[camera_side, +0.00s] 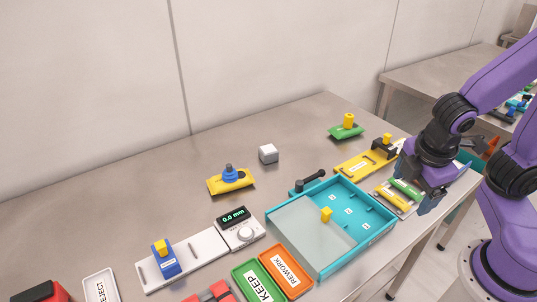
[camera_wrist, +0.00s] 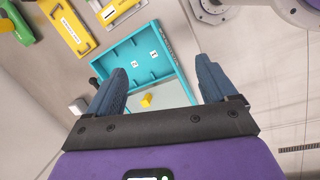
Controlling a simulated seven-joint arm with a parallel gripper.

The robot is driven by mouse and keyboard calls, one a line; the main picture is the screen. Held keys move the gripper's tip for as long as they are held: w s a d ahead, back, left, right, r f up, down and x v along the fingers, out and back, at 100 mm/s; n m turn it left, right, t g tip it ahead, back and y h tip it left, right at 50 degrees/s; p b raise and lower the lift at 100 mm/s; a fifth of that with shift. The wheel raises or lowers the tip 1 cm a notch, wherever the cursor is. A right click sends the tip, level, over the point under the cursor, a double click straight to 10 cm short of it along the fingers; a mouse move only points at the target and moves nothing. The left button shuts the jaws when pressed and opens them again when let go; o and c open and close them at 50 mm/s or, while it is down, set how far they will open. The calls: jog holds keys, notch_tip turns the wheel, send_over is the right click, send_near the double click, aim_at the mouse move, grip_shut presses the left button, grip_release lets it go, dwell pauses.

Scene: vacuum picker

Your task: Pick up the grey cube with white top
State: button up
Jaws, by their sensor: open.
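The grey cube with white top (camera_side: 268,154) sits on the grey table, behind the teal tray and right of the yellow block with a blue knob. In the wrist view a small pale block (camera_wrist: 78,106), apparently this cube, lies left of the fingers, partly near the gripper's edge. My gripper (camera_side: 428,200) is at the right side of the table, over the area by the green and yellow parts, well away from the cube. In the wrist view my gripper (camera_wrist: 162,78) has its two blue-grey fingers spread wide with nothing between them.
The teal tray (camera_side: 378,238) with a clear cover and a yellow cube (camera_side: 326,214) stands between my gripper and the cube's side. A black handle (camera_side: 312,179) lies at its back corner. A green block with a yellow cylinder (camera_side: 347,127) stands behind. Table around the cube is clear.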

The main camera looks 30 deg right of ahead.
jog(key=w+d+f+n+t+h, duration=0.1)
jog(key=w+n+t+h, duration=0.1)
jog(key=w, duration=0.4)
jog(key=w+d+n+t+h, duration=0.2)
jog(key=w+n+h, duration=0.1)
jog(key=w, duration=0.3)
jog(key=n+t+y, duration=0.5)
jog(key=n+t, duration=0.3)
jog(key=n, duration=0.7)
send_near(271, 152)
jog(key=v, duration=0.6)
jog(key=shift+s+d, duration=0.15)
jog(key=shift+d, duration=0.1)
jog(key=shift+w+f, duration=0.15)
jog(key=shift+w, duration=0.1)
jog(key=x, duration=1.1)
jog(key=shift+w+f, duration=0.15)
jog(key=shift+x, duration=2.8)
jog(key=shift+a, duration=0.2)
